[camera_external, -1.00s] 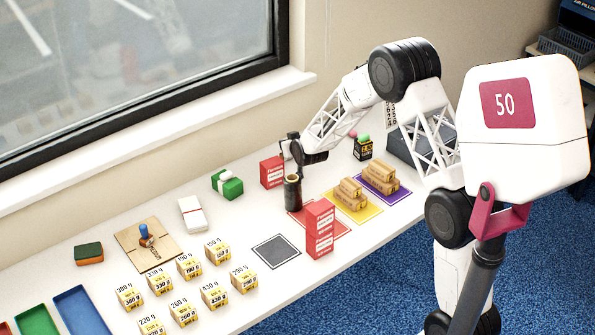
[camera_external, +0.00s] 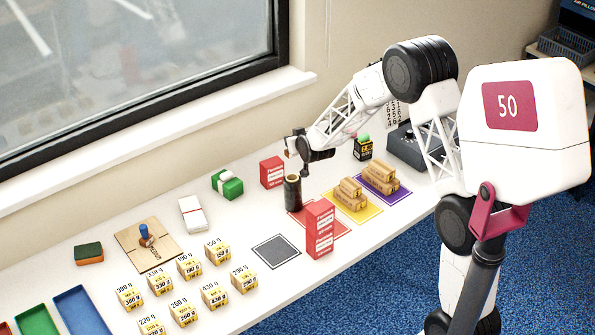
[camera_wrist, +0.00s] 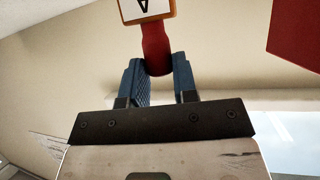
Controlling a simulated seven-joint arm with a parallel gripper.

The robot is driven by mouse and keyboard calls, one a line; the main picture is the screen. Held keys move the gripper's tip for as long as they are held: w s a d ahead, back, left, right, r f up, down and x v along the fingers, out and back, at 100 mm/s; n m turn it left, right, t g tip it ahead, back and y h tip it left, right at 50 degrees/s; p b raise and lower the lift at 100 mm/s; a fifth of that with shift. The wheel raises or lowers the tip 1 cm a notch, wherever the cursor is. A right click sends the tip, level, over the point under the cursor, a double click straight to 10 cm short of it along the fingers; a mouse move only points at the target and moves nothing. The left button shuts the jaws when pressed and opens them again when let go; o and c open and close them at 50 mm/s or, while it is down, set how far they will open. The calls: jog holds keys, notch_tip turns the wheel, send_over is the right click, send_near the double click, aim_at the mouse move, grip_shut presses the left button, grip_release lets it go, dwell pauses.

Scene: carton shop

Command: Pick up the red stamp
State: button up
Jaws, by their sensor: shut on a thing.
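In the wrist view the red stamp (camera_wrist: 155,45) has a red handle and an orange-edged plate with a black letter on white. My gripper (camera_wrist: 160,70) has its two blue fingers closed on the lower part of the handle. The plate end points away from the fingers. In the external view my gripper (camera_external: 297,146) is above a dark cylinder (camera_external: 292,192) at the back of the table; the stamp is too small to make out there.
A red and white box (camera_external: 271,172) stands close behind the cylinder, and a red box stack (camera_external: 319,229) stands in front. Brown packs (camera_external: 351,191) lie on the yellow mat to the right. A green box (camera_external: 227,184) is to the left. The grey square (camera_external: 276,251) is bare.

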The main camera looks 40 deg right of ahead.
jog(key=s+a+r, duration=0.1)
jog(key=s+a, duration=0.1)
jog(key=s, duration=1)
jog(key=shift+r, duration=0.2)
dwell(0.4)
